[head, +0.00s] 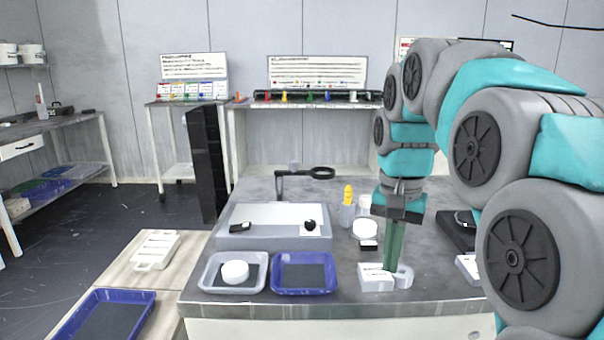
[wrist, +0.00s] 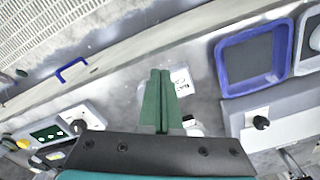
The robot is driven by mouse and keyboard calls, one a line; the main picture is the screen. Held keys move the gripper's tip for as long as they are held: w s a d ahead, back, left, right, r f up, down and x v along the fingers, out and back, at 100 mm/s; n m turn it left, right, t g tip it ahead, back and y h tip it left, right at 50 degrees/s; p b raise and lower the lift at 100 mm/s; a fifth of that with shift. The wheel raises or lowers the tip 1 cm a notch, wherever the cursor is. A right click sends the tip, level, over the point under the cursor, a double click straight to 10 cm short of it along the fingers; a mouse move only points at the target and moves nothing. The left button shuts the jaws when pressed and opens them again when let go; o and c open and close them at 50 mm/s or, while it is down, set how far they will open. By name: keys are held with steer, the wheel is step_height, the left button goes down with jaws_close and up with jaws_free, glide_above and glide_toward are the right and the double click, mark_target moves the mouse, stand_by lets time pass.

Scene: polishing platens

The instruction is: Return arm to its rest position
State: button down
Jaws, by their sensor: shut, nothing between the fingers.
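My gripper (head: 392,262) points down over the front right part of the grey worktable (head: 330,315). Its two green fingers are shut together with nothing between them, as the wrist view (wrist: 158,85) also shows. In the head view the fingertips are beside a small white box (head: 372,278) near the table's front edge; I cannot tell whether they touch it. My teal and grey arm is bent and raised at the right of the head view, hiding part of the table behind it.
A white tray (head: 208,272) holding a white puck (head: 235,272) and a blue tray (head: 332,287) stand at the table's front left. Behind them is a grey platform (head: 230,242). A yellow-topped bottle (head: 347,195) and a magnifier (head: 321,173) stand farther back.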

steer(key=s+f+n+g, duration=0.1)
steer(key=s+f+n, duration=0.1)
steer(key=s+f, duration=0.7)
steer(key=s+f+n, duration=0.3)
steer(key=s+f, duration=0.7)
steer(key=s, duration=0.7)
steer(key=shift+s+n+g, duration=0.15)
steer(key=shift+n+g, duration=0.15)
steer(key=shift+g, duration=0.1)
